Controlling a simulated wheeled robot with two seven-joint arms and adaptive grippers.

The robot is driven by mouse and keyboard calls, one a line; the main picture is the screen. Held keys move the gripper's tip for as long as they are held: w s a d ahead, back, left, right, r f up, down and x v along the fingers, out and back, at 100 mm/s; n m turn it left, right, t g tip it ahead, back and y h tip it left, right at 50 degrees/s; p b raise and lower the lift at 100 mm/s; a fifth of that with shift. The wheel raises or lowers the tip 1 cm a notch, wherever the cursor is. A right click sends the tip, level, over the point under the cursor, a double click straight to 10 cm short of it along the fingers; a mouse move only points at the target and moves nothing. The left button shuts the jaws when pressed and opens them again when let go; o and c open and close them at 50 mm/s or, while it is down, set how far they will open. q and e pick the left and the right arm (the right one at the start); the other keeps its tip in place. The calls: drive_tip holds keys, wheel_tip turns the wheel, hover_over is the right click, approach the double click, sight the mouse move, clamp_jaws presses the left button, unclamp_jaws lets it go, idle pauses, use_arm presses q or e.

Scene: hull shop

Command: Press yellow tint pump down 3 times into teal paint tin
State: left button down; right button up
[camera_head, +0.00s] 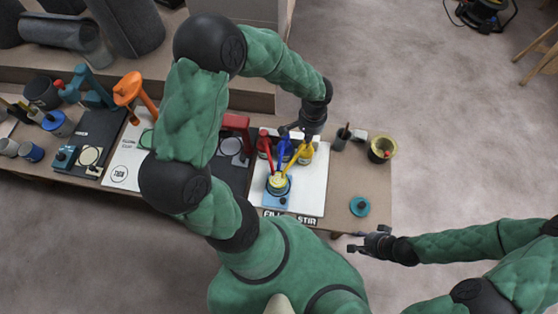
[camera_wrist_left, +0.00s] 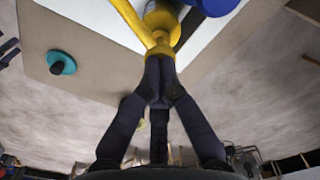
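The yellow tint pump (camera_head: 303,154) stands at the right of a row of three pumps, beside a blue one and a red one. Its spout reaches down-left toward the tin. The teal paint tin (camera_head: 278,186), with pale contents, stands on a blue base on the white board. My left gripper (camera_head: 304,132) is at the yellow pump's head. In the left wrist view its fingers (camera_wrist_left: 160,75) are together, with the tips against or just over the yellow pump (camera_wrist_left: 160,42); exact contact is unclear. My right gripper (camera_head: 360,242) is open and empty beyond the table's front edge.
The red pump (camera_head: 266,145) and blue pump (camera_head: 284,148) stand close on the left. A teal lid (camera_head: 360,206) with a dark knob lies on the bare right end of the table. A dark cup (camera_head: 341,138) and a yellow-rimmed pot (camera_head: 382,150) stand at the back right.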

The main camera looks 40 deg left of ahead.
use_arm(q)
drive_tip(key=shift+r+p, duration=1)
drive_tip(key=shift+r, duration=0.5)
drive_tip(key=shift+f, duration=0.25)
drive_tip(key=shift+s+f+b, duration=0.1)
drive_tip(key=shift+f+b, duration=1.35)
drive_tip(key=shift+f, duration=0.05)
drive_tip(key=shift+r, duration=0.1)
drive_tip(key=shift+r+p, duration=1.25)
drive_tip(key=shift+r, duration=0.35)
drive_tip(key=shift+r, duration=0.15)
wheel_tip(320, 180, up, 6)
drive_tip(key=p, duration=0.4)
